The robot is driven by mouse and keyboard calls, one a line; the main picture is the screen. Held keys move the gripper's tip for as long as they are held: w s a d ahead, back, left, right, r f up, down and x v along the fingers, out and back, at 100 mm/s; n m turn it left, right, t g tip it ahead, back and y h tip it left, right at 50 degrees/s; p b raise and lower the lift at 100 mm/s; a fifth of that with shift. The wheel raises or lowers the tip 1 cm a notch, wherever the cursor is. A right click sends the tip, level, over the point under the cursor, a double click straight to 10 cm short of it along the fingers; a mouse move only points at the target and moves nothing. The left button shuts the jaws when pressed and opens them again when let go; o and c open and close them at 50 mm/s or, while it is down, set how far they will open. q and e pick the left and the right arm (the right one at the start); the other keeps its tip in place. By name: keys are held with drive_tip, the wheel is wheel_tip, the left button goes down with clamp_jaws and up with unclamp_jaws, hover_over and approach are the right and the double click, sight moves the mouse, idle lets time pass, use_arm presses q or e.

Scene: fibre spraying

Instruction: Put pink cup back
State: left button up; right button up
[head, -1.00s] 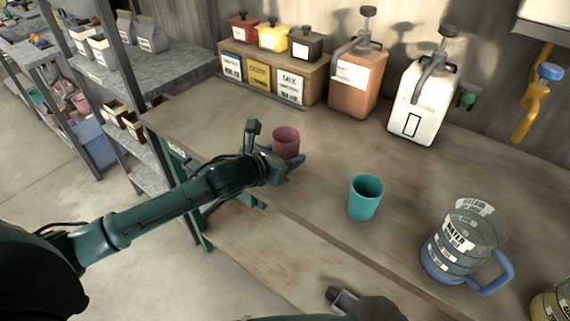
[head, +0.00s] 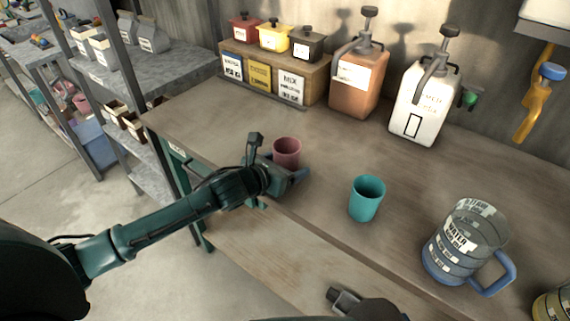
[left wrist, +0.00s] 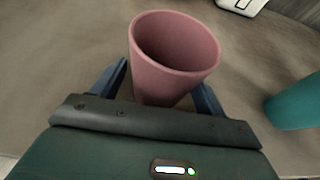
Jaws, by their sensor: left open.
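The pink cup (head: 287,152) stands upright on the wooden table, left of the teal cup. My left gripper (head: 286,172) is at the near side of the pink cup, low over the table. In the left wrist view the pink cup (left wrist: 174,55) stands just ahead of the gripper, and the blue fingers (left wrist: 160,88) are apart on either side of its lower part. The gripper is open; I cannot tell whether a finger touches the cup. My right arm shows only in part at the bottom of the head view, and its fingers cannot be made out clearly.
A teal cup (head: 366,198) stands right of the pink cup. A clear measuring jug (head: 462,247) with a blue handle is further right. A wooden box (head: 318,82) of labelled containers, an orange pump bottle (head: 357,85) and a white pump bottle (head: 424,103) line the wall. Shelves stand left.

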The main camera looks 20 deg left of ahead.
use_arm(q)
drive_tip(key=shift+r, duration=0.2)
drive_tip(key=v, duration=1.2)
drive_tip(key=s+d+f+m, duration=0.2)
drive_tip(key=s+f+m, duration=0.3)
drive_tip(key=m, duration=0.6)
drive_tip(key=s+d+f+m+g, duration=0.1)
drive_tip(key=s+f+m, duration=0.4)
drive_tip(key=m, duration=0.7)
drive_tip(key=s+d+f+m+g, duration=0.1)
drive_tip(key=s+d+f+m, duration=0.2)
drive_tip(key=m, duration=0.9)
wheel_tip(320, 180, down, 3)
drive_tip(key=shift+s+f+y, duration=0.2)
drive_tip(key=shift+s+y, duration=0.2)
drive_tip(key=shift+s, duration=0.5)
drive_tip(key=shift+d, duration=0.1)
drive_tip(key=shift+s+a+r+p, duration=0.15)
drive_tip(key=shift+a+r+p, duration=0.15)
drive_tip(key=shift+p, duration=0.65)
